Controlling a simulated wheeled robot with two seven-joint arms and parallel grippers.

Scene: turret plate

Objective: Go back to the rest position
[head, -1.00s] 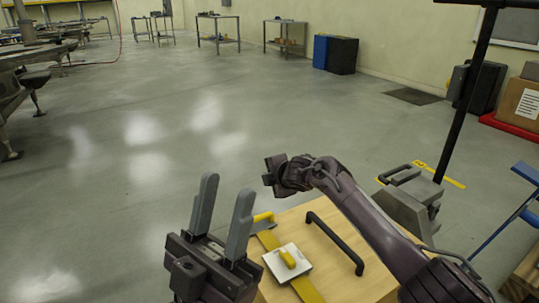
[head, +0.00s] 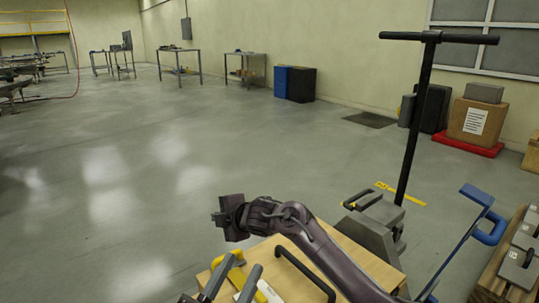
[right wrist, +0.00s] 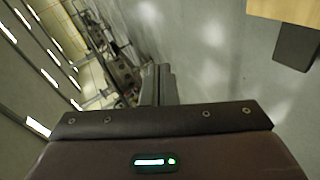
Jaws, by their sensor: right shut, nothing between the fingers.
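My right arm reaches in from the lower right in the head view. My left gripper (head: 243,268) is at the bottom edge of the head view. A white plate (head: 267,292) with a yellow handle is partly hidden behind the fingers.
A black handle (head: 305,272) and a yellow handle (head: 228,268) are on the tabletop. A pallet-jack-like cart (head: 381,226) with a tall black T-bar stands behind it. A blue-handled trolley (head: 478,196) and pallet are at right. Open floor (head: 130,210) lies left.

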